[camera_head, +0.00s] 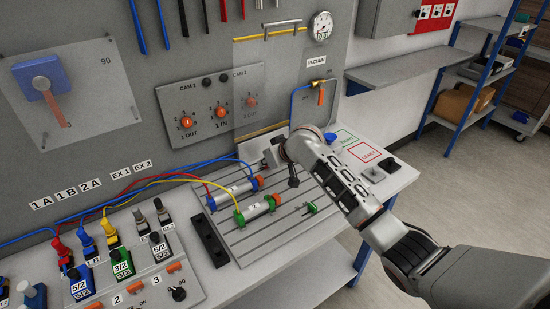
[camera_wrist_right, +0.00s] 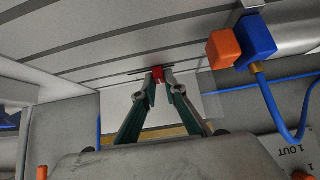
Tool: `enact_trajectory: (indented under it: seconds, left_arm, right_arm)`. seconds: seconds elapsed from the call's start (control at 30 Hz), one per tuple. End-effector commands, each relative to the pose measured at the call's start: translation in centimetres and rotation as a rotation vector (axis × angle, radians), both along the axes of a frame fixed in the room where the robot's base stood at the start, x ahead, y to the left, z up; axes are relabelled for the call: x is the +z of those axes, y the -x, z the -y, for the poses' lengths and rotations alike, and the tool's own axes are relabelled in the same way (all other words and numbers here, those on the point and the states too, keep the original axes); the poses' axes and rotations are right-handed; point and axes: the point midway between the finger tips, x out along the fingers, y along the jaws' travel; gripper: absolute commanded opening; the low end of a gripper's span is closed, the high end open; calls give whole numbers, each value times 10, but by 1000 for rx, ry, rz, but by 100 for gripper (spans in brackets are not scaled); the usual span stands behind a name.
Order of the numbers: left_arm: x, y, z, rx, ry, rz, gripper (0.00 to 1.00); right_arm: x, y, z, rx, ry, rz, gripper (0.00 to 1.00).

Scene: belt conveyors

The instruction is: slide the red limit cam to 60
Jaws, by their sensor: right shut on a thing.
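The red limit cam (camera_wrist_right: 158,74) is a small red block on the grey slotted plate, at a thin dark slot line, seen in the right wrist view. My right gripper (camera_wrist_right: 160,85) is shut on it, one fingertip on each side. The cam cannot be made out there. No scale number at the cam is readable. My left gripper is not in view.
A blue-ended cylinder (camera_head: 236,191) and a green-ended cylinder (camera_head: 258,208) lie in front of my right gripper. A small green part (camera_head: 311,208) sits to their right. A blue hose (camera_wrist_right: 275,110) curves near my gripper. The panel with CAM knobs (camera_head: 205,107) stands behind.

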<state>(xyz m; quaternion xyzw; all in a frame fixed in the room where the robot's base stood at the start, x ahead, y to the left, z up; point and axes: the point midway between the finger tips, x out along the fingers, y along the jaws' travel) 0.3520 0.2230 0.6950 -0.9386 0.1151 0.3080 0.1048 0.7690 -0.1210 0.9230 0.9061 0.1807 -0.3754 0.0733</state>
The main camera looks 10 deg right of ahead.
Motion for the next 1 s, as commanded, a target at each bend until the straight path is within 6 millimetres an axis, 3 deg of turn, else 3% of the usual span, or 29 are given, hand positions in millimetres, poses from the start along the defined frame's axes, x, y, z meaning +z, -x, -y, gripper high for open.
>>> enact_trajectory:
  seconds: [0.23, 0.3, 0.33, 0.77, 1.0]
  left_arm:
    - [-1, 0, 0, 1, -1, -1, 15]
    - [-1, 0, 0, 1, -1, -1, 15]
    - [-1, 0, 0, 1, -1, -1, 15]
    - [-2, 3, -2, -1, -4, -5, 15]
    - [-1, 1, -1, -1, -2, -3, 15]
  right_arm:
    - [0, 0, 2, -4, 4, 1, 0]
    - [0, 0, 2, -4, 4, 1, 24]
    - [0, 0, 2, -4, 4, 1, 28]
    - [3, 2, 3, -4, 3, 1, 28]
    - [26, 23, 11, -3, 3, 4, 28]
